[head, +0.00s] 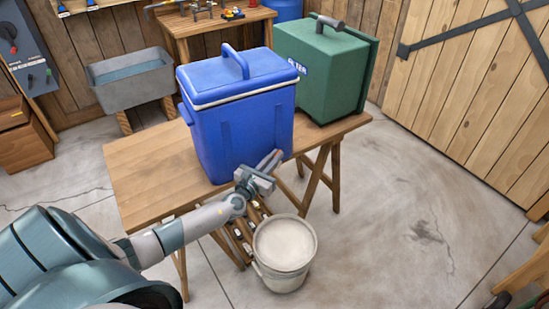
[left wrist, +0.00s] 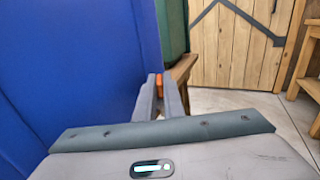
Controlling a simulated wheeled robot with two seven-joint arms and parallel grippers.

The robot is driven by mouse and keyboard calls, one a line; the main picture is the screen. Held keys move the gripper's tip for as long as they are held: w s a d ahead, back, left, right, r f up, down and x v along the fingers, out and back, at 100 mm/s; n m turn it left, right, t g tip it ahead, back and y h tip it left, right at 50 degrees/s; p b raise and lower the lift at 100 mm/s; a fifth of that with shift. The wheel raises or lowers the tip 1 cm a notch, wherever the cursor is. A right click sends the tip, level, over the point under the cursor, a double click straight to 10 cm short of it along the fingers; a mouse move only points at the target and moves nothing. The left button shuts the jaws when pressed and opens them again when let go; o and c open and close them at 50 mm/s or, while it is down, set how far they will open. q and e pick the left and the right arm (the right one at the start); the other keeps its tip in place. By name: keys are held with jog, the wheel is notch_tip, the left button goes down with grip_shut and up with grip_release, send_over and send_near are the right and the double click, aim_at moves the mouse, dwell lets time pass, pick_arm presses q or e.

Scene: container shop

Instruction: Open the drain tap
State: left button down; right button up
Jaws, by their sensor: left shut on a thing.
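A blue cooler (head: 240,125) with a closed lid and a raised handle stands upright on the wooden table. It fills the left of the left wrist view (left wrist: 75,65). My left gripper (head: 272,161) is at the cooler's lower front, near the table edge. In the left wrist view it is shut on a small orange part, which I take to be the drain tap (left wrist: 159,82). The fingers hide most of the tap, and in the head view it cannot be made out. How far the tap is turned cannot be told. My right gripper is not in view.
A white bucket (head: 284,245) stands on the floor below the table's front edge, beside my left arm. A green cooler (head: 318,75) stands behind on the wooden table (head: 145,170). A grey trough (head: 130,82) is at the back left.

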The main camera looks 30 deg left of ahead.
pick_arm(q)
jog(key=shift+w+d+f+n+g+y, duration=0.1)
jog(key=shift+w+d+n+g+y, duration=0.15)
jog(key=shift+n+g+y, duration=1.95)
jog(key=shift+w+d+r+n+g+y, duration=0.1)
jog(key=shift+d+n+g+y, duration=0.2)
jog(key=shift+n+g+y, duration=1.4)
jog(key=shift+w+d+f+n+g+y, duration=0.2)
jog(key=shift+n+g+y, duration=0.8)
jog(key=shift+n+y, duration=1.85)
jog(key=shift+d+r+m+y, duration=0.1)
jog(key=shift+r+m+y, duration=0.05)
jog(key=shift+m+y, duration=0.6)
jog(key=c, duration=2.2)
grip_release()
jog(key=shift+o, duration=0.2)
jog(key=shift+b, duration=0.3)
